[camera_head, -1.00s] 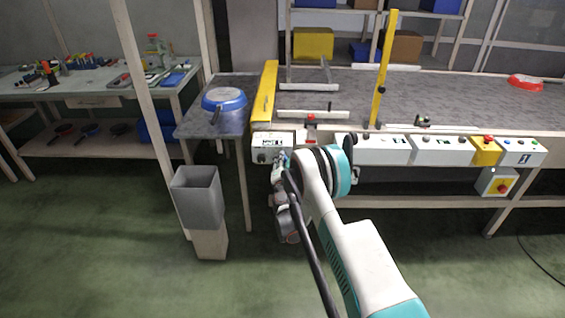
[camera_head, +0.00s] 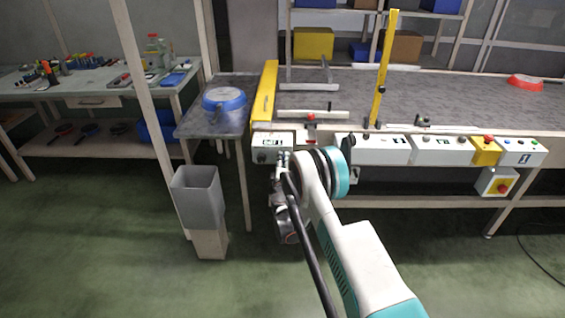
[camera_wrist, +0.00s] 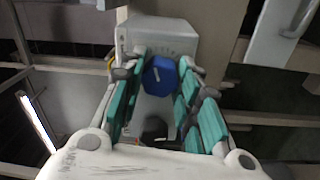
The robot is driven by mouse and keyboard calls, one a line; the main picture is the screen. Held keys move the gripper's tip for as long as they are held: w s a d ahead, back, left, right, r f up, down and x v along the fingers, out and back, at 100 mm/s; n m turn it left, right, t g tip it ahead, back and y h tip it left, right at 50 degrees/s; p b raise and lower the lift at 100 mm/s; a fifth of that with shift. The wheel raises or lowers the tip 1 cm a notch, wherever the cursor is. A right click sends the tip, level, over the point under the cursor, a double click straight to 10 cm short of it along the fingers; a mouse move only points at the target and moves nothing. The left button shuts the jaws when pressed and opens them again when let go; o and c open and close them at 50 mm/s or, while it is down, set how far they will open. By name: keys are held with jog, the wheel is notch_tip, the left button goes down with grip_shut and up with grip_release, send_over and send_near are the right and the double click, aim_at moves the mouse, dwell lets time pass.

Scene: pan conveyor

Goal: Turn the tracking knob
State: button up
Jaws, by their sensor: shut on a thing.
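A blue knob (camera_wrist: 158,76) with a white pointer mark sits on the face of a white control box (camera_wrist: 160,30) in the wrist view. My gripper (camera_wrist: 163,80) has its teal-padded fingers on both sides of the knob and is shut on it. A dark round knob (camera_wrist: 154,128) shows on the same box, closer to my palm. In the head view the control box (camera_head: 263,143) hangs at the left end of the conveyor's front edge. My gripper (camera_head: 283,160) is at its right part and hides the blue knob there.
A blue pan (camera_head: 224,99) is on the side table left of the conveyor. A grey bin (camera_head: 197,197) stands below. More control boxes (camera_head: 382,151), a yellow box (camera_head: 486,152) and a red emergency button (camera_head: 501,188) line the conveyor front. A red pan (camera_head: 525,82) lies far right.

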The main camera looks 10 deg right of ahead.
jog(key=shift+f+m, duration=0.1)
jog(key=shift+m, duration=0.4)
jog(key=shift+d, duration=0.1)
jog(key=o, duration=1.1)
jog(key=shift+s, duration=0.15)
jog(key=v, duration=0.7)
jog(key=shift+s, duration=0.15)
